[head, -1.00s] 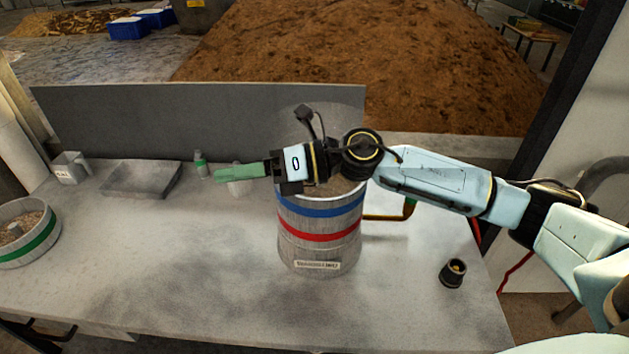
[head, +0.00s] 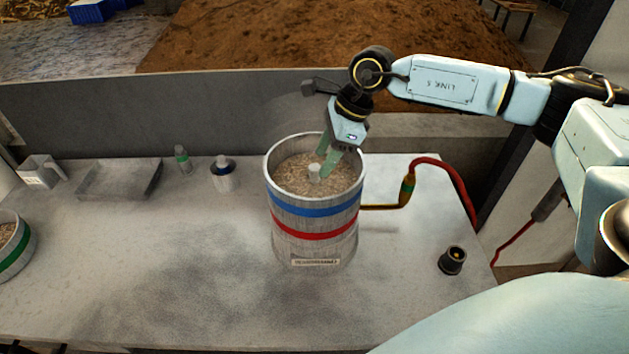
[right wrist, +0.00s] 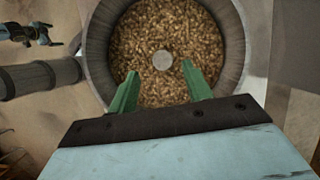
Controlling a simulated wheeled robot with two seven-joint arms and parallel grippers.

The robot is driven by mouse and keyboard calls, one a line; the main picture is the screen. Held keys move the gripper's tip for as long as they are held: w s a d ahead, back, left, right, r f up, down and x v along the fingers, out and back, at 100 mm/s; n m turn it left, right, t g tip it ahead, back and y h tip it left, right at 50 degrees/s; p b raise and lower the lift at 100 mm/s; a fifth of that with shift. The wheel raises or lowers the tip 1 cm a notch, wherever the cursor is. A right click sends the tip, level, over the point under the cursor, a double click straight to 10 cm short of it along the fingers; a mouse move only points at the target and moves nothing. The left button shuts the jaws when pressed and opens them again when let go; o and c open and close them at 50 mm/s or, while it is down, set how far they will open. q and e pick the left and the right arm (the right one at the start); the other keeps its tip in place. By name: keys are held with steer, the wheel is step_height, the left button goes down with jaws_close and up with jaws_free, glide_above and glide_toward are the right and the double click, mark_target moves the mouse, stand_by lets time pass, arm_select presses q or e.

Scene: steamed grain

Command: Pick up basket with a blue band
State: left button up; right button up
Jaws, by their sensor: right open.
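The basket with a blue band (head: 316,208) is a tall grey cylinder with a blue and a red band and a small label. It stands upright on the table and holds brown grain (head: 297,177). A pale round knob (head: 315,172) stands up from the grain's middle. My right gripper (head: 325,163) points down over the basket's mouth with green fingers apart and empty. In the right wrist view, the fingers (right wrist: 160,95) sit either side of the knob (right wrist: 162,60), short of it in the picture. Whether they touch the grain, I cannot tell. My left gripper does not show.
A red and brass hose (head: 408,186) runs behind the basket to its right. A dark cup-like piece (head: 452,261) lies right. A bottle (head: 183,159), canister (head: 223,178), shallow tray (head: 118,181) and green-banded basket (head: 14,255) are left. The table's front is clear.

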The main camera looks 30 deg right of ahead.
mark_target(318, 166)
steer(key=shift+w+a+f, duration=0.15)
steer(key=shift+w+f, duration=0.1)
steer(key=shift+f, duration=0.2)
steer(key=shift+a+f, duration=0.2)
steer(key=shift+f, duration=0.35)
steer(key=p+x, duration=0.1)
steer(key=x, duration=0.3)
steer(key=shift+w+d+f, duration=0.15)
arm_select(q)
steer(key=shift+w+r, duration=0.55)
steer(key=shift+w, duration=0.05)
arm_select(e)
steer(key=shift+c, duration=0.4)
jaws_close()
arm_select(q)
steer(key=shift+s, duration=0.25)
arm_select(e)
steer(key=shift+w, duration=0.1)
